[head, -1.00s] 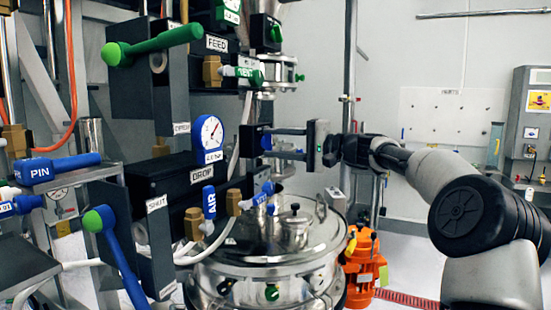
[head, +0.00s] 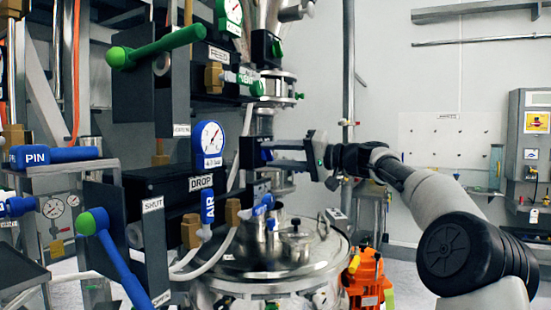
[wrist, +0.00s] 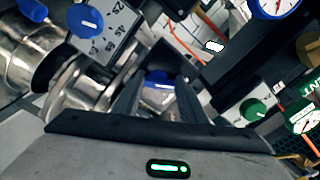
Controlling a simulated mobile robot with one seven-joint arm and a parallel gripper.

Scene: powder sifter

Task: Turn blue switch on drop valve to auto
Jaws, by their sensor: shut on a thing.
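The blue switch (head: 266,154) sits on the front of a dark box (head: 249,153) near the drop valve group, to the right of the gauge. My gripper (head: 272,155) reaches it from the right with its two fingers around it, shut on it. In the wrist view the blue switch (wrist: 166,77) shows between the fingertips (wrist: 160,88), partly hidden by them. The switch's position marks cannot be read. The DROP label (head: 202,183) is on a black block at lower left of the switch.
A green-tipped lever (head: 155,47) and a blue lever with a green knob (head: 115,250) stick out on the left. Blue AIR handles (head: 208,206) and a steel vessel lid (head: 290,250) lie below. A green knob (wrist: 254,109) sits close right in the wrist view.

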